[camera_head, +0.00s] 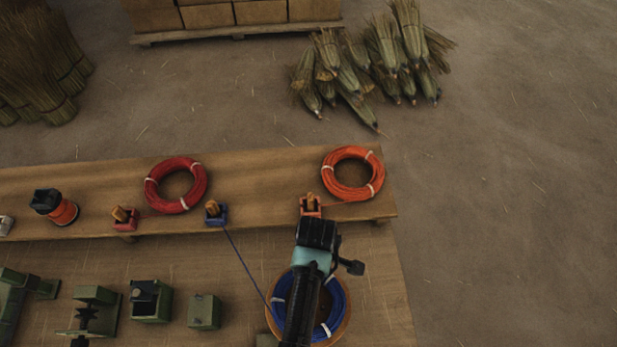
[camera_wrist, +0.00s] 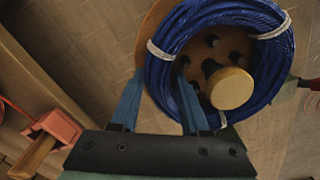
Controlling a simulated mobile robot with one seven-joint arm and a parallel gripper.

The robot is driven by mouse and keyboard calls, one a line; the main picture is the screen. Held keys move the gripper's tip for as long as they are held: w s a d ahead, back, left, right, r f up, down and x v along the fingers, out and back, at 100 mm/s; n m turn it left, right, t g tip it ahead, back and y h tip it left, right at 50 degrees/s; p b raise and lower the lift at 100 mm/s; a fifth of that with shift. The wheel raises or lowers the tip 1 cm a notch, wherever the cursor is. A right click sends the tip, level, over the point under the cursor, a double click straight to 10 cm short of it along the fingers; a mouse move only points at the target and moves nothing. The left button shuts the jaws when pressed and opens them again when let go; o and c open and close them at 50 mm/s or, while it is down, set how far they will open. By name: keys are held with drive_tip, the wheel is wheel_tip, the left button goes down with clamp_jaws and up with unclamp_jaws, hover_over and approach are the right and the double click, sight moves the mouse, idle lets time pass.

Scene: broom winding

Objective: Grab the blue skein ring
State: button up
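The blue skein ring (camera_head: 338,307) lies on a round wooden disc with a peg at the bench's lower right in the head view. My arm covers its middle there. In the wrist view the ring (camera_wrist: 270,75) is close, bound with white ties, and circles the light round peg (camera_wrist: 231,88). My gripper (camera_wrist: 160,82) points at its near side. The fingers are apart, one outside the ring and one at its inner side, with the coil between them. Whether they touch it cannot be told. In the head view my gripper's fingertips are hidden.
A raised shelf (camera_head: 261,179) holds a red ring (camera_head: 175,185), an orange ring (camera_head: 353,173) and small clamps. A blue strand runs from the blue clamp (camera_head: 215,213) towards the blue ring. Green fixtures (camera_head: 151,300) stand at the left. Floor beyond the right edge is clear.

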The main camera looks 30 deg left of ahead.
clamp_jaws()
